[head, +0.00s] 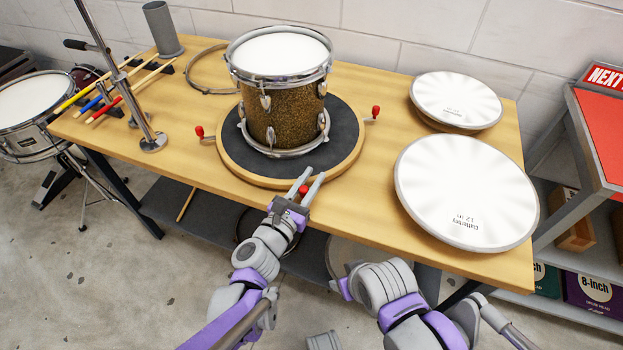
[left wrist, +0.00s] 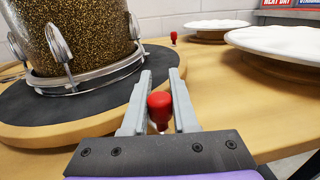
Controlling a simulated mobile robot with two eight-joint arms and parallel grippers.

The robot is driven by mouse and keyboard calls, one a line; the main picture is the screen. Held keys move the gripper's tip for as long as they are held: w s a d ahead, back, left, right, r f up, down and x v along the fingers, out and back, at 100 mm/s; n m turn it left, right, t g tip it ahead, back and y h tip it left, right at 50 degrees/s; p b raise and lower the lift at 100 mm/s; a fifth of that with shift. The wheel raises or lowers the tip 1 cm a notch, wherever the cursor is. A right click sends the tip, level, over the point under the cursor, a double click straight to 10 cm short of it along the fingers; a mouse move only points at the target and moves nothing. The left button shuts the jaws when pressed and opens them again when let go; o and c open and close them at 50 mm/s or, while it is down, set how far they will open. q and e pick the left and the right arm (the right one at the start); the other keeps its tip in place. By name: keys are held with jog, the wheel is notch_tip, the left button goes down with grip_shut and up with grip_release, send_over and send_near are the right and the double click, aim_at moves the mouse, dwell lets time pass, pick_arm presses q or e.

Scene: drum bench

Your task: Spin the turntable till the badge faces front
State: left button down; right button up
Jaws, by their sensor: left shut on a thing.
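A gold sparkle drum (head: 284,100) with a white head and chrome hoops stands upright on the round turntable (head: 238,164), which has a dark top and a wooden rim. No badge shows on the side of the drum that I see. Red knobs stick out from the turntable's rim at the left (head: 199,132) and right (head: 375,111). My left gripper (head: 308,180) is at the rim's front edge. In the left wrist view its fingers are shut on another red knob (left wrist: 160,108). My right arm shows at the bottom, but its gripper is not in view.
Two white drumheads (head: 466,190) (head: 456,98) lie on the bench (head: 380,205) at the right. Drumsticks (head: 125,92), a metal stand (head: 152,141) and a grey cylinder (head: 162,30) are at the left. A metal hoop (head: 190,72) lies behind the turntable.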

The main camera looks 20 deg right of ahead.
pick_arm(q)
jog(key=shift+w, duration=0.25)
dwell(0.3)
jog(key=c, duration=1.1)
grip_release()
jog(key=o, duration=0.4)
jog(key=shift+w+f, duration=0.1)
jog(key=shift+w, duration=0.05)
jog(key=shift+s, duration=0.2)
jog(key=v, duration=1)
jog(key=shift+s+a, duration=0.25)
